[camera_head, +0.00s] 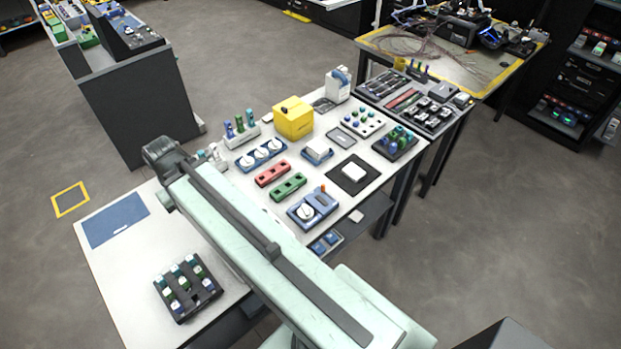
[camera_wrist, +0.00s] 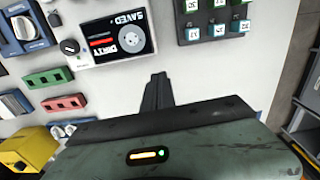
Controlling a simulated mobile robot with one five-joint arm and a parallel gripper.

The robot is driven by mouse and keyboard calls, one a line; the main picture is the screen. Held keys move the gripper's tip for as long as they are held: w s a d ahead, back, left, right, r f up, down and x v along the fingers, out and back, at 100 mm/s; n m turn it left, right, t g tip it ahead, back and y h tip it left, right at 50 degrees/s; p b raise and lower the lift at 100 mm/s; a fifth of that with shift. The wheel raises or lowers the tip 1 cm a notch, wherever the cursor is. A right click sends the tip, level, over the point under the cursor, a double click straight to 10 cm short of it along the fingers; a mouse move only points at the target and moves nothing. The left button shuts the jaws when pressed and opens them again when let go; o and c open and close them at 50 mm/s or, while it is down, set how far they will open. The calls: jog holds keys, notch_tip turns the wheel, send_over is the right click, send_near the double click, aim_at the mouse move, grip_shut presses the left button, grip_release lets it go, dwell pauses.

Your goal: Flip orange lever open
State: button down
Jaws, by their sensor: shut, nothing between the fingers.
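The small orange lever (camera_head: 323,188) stands up at the back right corner of a blue device (camera_head: 313,207) with a round white knob, near the table's front edge in the head view. A blue device with a round white knob (camera_wrist: 25,28) shows at the top left of the wrist view; I cannot make out the orange lever there. My gripper (camera_wrist: 158,76) is shut and empty, its dark fingers over bare white table, well to the right of that device. In the head view my arm hides the fingers.
A black panel marked SAVED and DIRTY (camera_wrist: 115,38) lies just beyond my fingertips. Red (camera_head: 272,174) and green (camera_head: 288,187) blocks and a yellow box (camera_head: 293,118) stand near the blue device. A black rack (camera_head: 188,288) stands at the table's near left.

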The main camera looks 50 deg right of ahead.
aim_at(323, 188)
jog(key=s+d+m+g+h+b, duration=0.1)
jog(key=d+m+g+h+b, duration=0.1)
jog(key=d+m, duration=0.8)
jog(key=s+d+f+m+g+h+b, duration=0.1)
jog(key=d+m, duration=0.8)
jog(key=d, duration=1.6)
jog(key=g+h+b, duration=0.1)
jog(key=g+b, duration=0.1)
jog(key=g, duration=0.1)
jog(key=shift+s+d+m+b, duration=0.15)
jog(key=shift+d+m+b, duration=0.2)
jog(key=shift+m, duration=0.05)
jog(key=shift+f, duration=0.1)
jog(key=b+x, duration=0.4)
jog(key=x, duration=0.1)
jog(key=b+x, duration=0.4)
jog(key=x, duration=0.1)
jog(key=shift+a+f+b, duration=0.1)
jog(key=shift+f+b, duration=0.3)
jog(key=shift+f, duration=0.05)
jog(key=s, duration=0.2)
jog(key=shift+s+a+r+p, duration=0.1)
jog(key=shift+s+r+p, duration=0.25)
jog(key=shift+r+p, duration=0.05)
jog(key=shift+s, duration=0.6)
